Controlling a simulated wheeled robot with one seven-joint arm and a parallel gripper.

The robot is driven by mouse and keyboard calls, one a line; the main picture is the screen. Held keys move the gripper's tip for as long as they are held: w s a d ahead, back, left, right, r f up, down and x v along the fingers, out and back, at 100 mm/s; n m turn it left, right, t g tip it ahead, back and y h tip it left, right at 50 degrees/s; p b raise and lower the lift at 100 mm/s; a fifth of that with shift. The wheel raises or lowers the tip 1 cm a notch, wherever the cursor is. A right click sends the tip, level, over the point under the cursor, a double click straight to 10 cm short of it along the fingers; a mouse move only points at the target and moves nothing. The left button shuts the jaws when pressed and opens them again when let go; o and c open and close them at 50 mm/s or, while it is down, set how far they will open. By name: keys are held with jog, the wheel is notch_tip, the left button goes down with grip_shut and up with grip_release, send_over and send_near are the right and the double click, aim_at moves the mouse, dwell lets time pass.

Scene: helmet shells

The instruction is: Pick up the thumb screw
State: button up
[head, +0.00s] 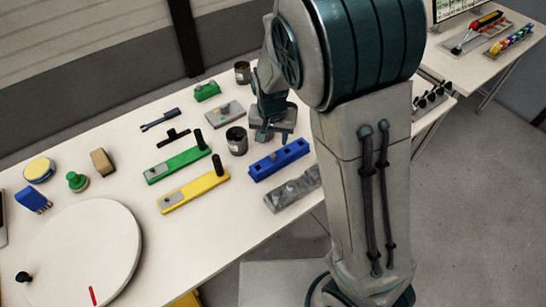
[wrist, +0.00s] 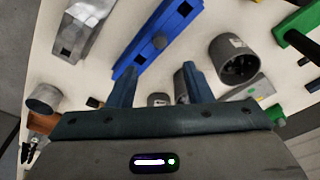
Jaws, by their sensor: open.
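My gripper (wrist: 158,80) is open, with its two dark fingers apart and pointing at the table. In the head view my gripper (head: 271,133) hangs low behind the blue block (head: 279,160). The blue block also shows ahead of the fingers in the wrist view (wrist: 135,62). A small grey round piece (wrist: 158,100) shows between the finger bases, partly hidden by my gripper. I cannot tell for sure which piece is the thumb screw.
A dark cup (head: 237,140) stands close beside my gripper, with dark pieces inside in the wrist view (wrist: 235,60). A grey block (head: 293,190) lies at the front edge. Green (head: 178,163) and yellow (head: 193,191) blocks with black posts lie to the left.

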aim_at(273, 155)
notch_tip(273, 155, down, 3)
jog(key=shift+w+r, duration=0.15)
jog(key=shift+f, duration=0.6)
jog(key=shift+f+p, duration=0.4)
jog(key=shift+f, duration=1.7)
grip_shut()
